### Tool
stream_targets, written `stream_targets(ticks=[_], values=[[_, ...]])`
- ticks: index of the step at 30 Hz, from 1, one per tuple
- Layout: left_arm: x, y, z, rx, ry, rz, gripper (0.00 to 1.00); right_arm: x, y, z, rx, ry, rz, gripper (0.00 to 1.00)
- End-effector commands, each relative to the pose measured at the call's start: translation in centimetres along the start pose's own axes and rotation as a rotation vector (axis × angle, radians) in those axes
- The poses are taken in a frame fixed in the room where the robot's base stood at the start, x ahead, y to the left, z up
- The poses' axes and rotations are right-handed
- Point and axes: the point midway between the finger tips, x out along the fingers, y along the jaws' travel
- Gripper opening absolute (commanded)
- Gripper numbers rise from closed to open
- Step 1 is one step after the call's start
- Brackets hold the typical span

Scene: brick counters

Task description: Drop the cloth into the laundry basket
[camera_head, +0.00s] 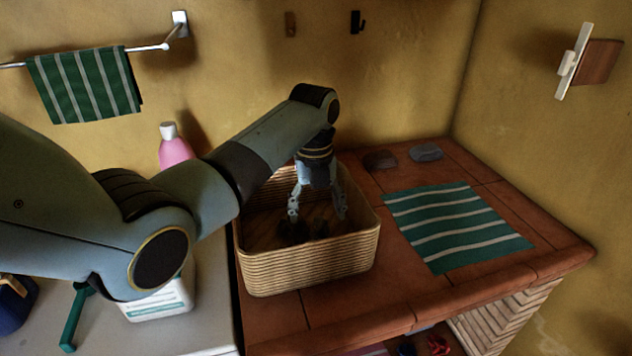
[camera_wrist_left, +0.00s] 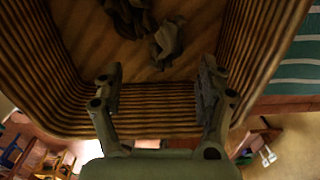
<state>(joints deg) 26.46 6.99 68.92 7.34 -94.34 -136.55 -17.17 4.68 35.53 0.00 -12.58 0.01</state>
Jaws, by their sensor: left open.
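The laundry basket (camera_head: 310,266) is a woven, tan, open-topped box on the brick counter; its inside and near wall (camera_wrist_left: 160,112) fill much of the left wrist view. My left gripper (camera_head: 317,212) is open, pointing down into the basket, with nothing between its fingers (camera_wrist_left: 158,85). A small greyish crumpled cloth (camera_wrist_left: 168,42) lies on the basket floor, apart from the fingers. A dark brown crumpled piece (camera_wrist_left: 130,18) lies beside it, partly cut off by the frame. Both are dark and hard to tell apart in the head view. My right gripper is not in view.
A green striped cloth (camera_head: 455,222) lies flat on the counter right of the basket. Another striped towel (camera_head: 85,84) hangs on a wall bar. A pink bottle (camera_head: 174,150) stands behind my arm. Two dark flat stones or soaps (camera_head: 426,153) lie at the back.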

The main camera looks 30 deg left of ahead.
Motion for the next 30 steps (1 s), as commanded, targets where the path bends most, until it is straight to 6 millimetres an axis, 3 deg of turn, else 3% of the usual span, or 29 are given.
stream_targets(ticks=[6, 12, 30], values=[[-5.0, -0.1, 0.1, 0.001, -0.003, -0.004, 0.74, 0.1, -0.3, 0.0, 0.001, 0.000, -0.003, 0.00], [-7.5, -0.1, 0.1, 0.001, -0.001, -0.002, 0.74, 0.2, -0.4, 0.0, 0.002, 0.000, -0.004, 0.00], [-8.0, 0.0, 0.0, 0.000, 0.000, -0.001, 0.74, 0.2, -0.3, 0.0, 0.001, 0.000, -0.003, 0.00]])
